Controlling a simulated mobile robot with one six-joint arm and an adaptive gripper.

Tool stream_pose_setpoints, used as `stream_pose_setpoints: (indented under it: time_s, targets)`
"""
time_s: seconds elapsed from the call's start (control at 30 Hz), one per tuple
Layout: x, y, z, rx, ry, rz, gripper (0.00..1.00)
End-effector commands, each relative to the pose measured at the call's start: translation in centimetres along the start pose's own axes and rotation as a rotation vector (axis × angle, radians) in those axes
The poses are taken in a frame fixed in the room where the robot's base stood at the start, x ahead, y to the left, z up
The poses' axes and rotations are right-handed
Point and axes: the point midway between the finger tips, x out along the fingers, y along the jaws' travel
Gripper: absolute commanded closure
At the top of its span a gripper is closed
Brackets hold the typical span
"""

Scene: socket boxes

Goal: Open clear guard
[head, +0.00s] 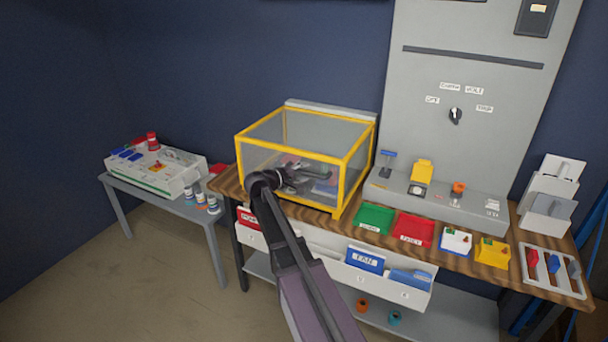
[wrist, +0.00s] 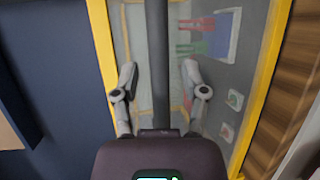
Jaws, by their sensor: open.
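The clear guard (head: 349,172) is a box of see-through panels in a yellow frame, standing at the left end of the wooden workbench. It looks closed. My gripper (head: 320,173) is at its front panel, with fingers pointing toward the guard. In the wrist view my gripper (wrist: 160,76) is open, one finger on each side of a long dark bar (wrist: 158,40). I cannot tell whether the bar belongs to the guard or whether the fingers touch it. The guard's yellow frame (wrist: 262,85) runs along the right there; blurred red, green and blue shapes show through the panel.
Green (head: 372,217) and red (head: 413,229) trays, a white bin (head: 457,240) and a yellow bin (head: 492,252) line the bench front. A grey panel (head: 465,100) with a knob rises behind. A side table (head: 200,213) stands left. Open floor lies at the lower left.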

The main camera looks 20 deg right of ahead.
Motion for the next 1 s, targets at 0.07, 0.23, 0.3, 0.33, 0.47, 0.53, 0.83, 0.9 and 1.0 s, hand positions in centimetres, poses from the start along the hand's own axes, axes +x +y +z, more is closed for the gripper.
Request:
stream_pose_setpoints:
  time_s: [0.07,0.23,0.3,0.33,0.47,0.53,0.83,0.9,1.0]
  targets:
    - [0.22,-0.01,-0.01,0.0,0.0,0.0,0.43]
    - [0.27,0.01,0.0,0.0,0.0,0.0,0.43]
    - [0.27,0.01,0.0,0.0,0.0,0.0,0.43]
    - [0.27,0.01,0.0,0.0,0.0,0.0,0.43]
    - [0.26,0.01,0.0,0.0,0.0,0.0,0.73]
    - [0.25,0.01,0.01,0.0,0.0,0.0,0.94]
    - [0.14,0.04,-0.05,-0.001,0.001,0.0,1.0]
    - [0.17,0.14,-0.02,-0.001,0.0,-0.001,1.0]
    - [0.23,0.4,0.07,-0.002,-0.001,-0.005,1.0]
